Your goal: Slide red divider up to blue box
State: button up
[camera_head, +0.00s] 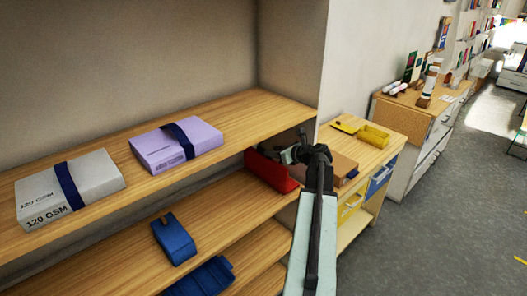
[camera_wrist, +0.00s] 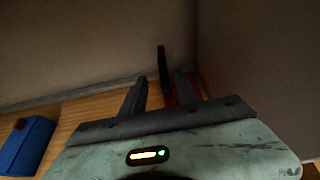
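The red divider (camera_head: 272,172) stands at the right end of the middle shelf, partly hidden by my arm. In the wrist view, red parts of it (camera_wrist: 171,96) show beside the right finger, with a dark upright piece above, between the fingers. The blue box (camera_head: 173,239) lies on the same shelf, left of the divider with bare board between. It also shows at the left of the wrist view (camera_wrist: 24,148). My gripper (camera_wrist: 160,85) is open, its fingers apart, close at the divider; I cannot tell whether they touch it.
The upper shelf (camera_head: 236,120) holds a white pack (camera_head: 98,176) and a purple pack (camera_head: 183,140), each with a dark blue band. A dark blue tray (camera_head: 203,278) sits below. The shelf's side wall (camera_wrist: 260,70) is close on the right. A wooden cabinet with a yellow tray (camera_head: 374,137) stands beyond.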

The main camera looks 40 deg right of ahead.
aim_at(264, 149)
jog(key=b+x, duration=0.1)
jog(key=x, duration=0.1)
jog(key=b+x, duration=0.1)
jog(key=x, duration=0.1)
jog(key=b+x, duration=0.1)
jog(key=x, duration=0.2)
jog(key=shift+d+f, duration=0.2)
jog(key=shift+d, duration=0.05)
jog(key=shift+r, duration=0.1)
grip_shut()
dwell(0.9)
